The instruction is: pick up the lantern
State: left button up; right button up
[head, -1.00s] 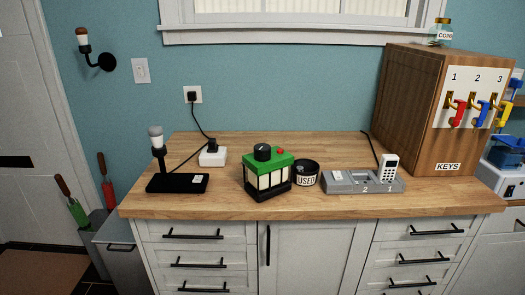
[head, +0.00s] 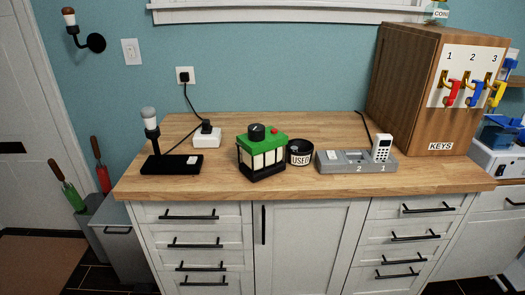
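A lantern (head: 262,153) with a green top, pale panels and a black base stands upright near the middle of the wooden counter (head: 225,187) in the head view. It has a black knob and a red button on top. Neither of my grippers is in view, and nothing touches the lantern from above or in front.
A black cup marked USED (head: 300,153) stands close at the lantern's right. A grey dock (head: 340,162) with a white handset (head: 381,147) is farther right, before a wooden key cabinet (head: 408,95). A black-based lamp (head: 170,165) and white adapter (head: 207,138) stand left. Bare counter lies in front.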

aim_at(261, 160)
jog(key=i+j+z, duration=0.5)
jog(key=i+j, duration=0.25)
jog(key=j, duration=0.1)
